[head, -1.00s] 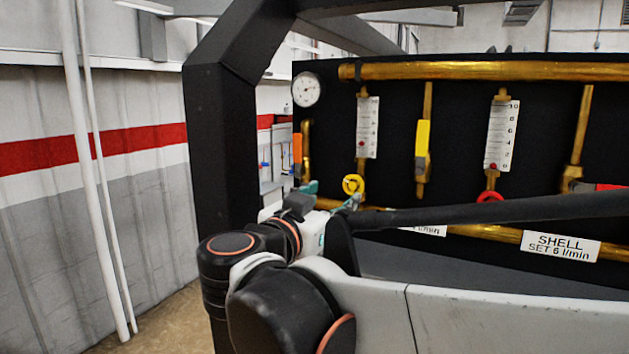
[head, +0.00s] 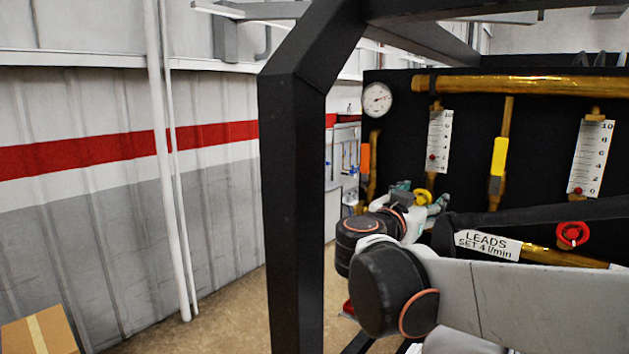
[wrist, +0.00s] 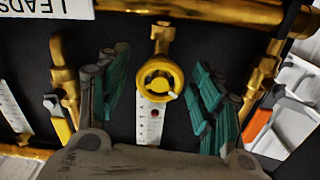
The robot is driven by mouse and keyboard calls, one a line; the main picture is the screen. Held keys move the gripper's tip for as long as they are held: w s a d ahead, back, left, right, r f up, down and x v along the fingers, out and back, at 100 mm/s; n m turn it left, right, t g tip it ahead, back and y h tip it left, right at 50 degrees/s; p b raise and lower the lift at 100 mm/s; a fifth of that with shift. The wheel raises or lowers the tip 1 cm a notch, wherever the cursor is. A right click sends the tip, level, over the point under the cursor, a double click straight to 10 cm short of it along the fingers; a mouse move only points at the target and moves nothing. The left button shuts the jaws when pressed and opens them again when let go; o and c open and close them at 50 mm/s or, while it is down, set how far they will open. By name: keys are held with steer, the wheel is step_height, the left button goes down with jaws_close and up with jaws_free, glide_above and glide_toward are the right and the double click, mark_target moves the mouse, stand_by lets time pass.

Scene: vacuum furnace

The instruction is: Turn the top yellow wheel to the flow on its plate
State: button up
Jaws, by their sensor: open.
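The yellow wheel (head: 424,196) is on the black panel, below the left flow tube (head: 439,140). In the wrist view the round yellow wheel (wrist: 158,82), with a small white mark on its rim, sits between my fingers. My gripper (wrist: 160,88) is open, with a green-padded finger on each side of the wheel and dark gaps between. In the head view my gripper (head: 420,200) is partly hidden by my own arm. The tube's red float (head: 432,157) is low on the scale. The plate (head: 487,245) reads "LEADS SET 4 l/min".
A second flow tube (head: 591,158) has a red wheel (head: 572,234) below it. A yellow-handled valve (head: 498,160) stands between the tubes. A round gauge (head: 377,100) and an orange handle (head: 366,159) are at left. A black frame post (head: 294,200) stands left of the panel.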

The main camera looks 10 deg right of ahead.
steer(key=c, duration=1.1)
steer(key=shift+n, duration=0.3)
steer(key=n+b, duration=0.2)
steer(key=n, duration=0.2)
steer(key=shift+s, duration=0.1)
steer(key=n+b, duration=0.1)
steer(key=n, duration=0.4)
steer(key=o, duration=1.1)
